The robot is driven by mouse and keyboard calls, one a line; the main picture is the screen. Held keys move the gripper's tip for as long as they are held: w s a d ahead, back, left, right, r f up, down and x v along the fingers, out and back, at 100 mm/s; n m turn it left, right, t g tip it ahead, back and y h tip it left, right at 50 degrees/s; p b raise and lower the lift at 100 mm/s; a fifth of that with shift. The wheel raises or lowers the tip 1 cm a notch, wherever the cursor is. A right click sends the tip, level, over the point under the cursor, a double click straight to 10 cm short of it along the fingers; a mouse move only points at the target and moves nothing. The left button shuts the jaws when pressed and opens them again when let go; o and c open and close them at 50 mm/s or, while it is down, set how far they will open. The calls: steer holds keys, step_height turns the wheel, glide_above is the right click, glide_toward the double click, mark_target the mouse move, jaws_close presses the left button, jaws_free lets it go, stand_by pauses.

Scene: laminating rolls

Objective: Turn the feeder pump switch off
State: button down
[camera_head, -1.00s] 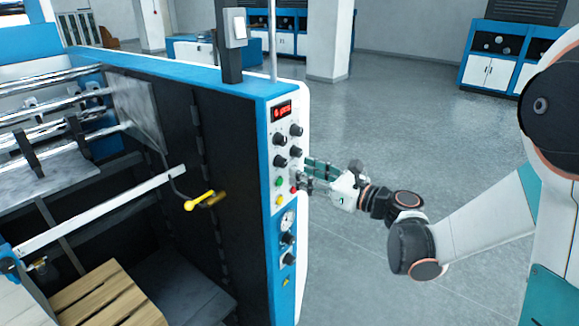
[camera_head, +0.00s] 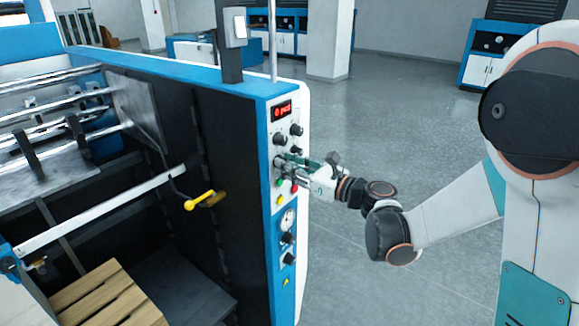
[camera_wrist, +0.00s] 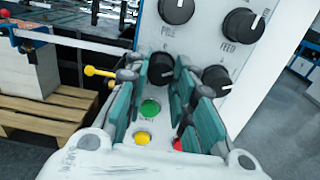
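The control panel (camera_head: 281,220) on the blue machine carries several black knobs. The wrist view shows an upper-left knob (camera_wrist: 176,11), an upper-right knob (camera_wrist: 243,25) with "FEED" lettered below it, a lower-left knob (camera_wrist: 161,69) and a lower-right knob (camera_wrist: 216,77). I cannot tell from the lettering which one is the feeder pump switch. My gripper (camera_head: 290,163) reaches the panel from the right. In the wrist view, its green-padded fingers (camera_wrist: 162,88) are open, on either side of the lower-left knob. Whether they touch it is unclear.
A green button (camera_wrist: 150,108), a yellow button (camera_wrist: 142,138) and a red button (camera_wrist: 178,144) sit below the knobs, close to my fingers. A yellow-handled lever (camera_head: 202,201) sticks out left of the panel. The floor (camera_head: 400,120) to the right is clear.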

stand_by(0.3)
steer(key=n+b, duration=0.4)
steer(key=n, duration=0.7)
steer(key=shift+n, duration=0.4)
stand_by(0.5)
steer(key=c, duration=1.3)
jaws_free()
steer(key=shift+c, duration=0.2)
steer(key=shift+d, duration=0.1)
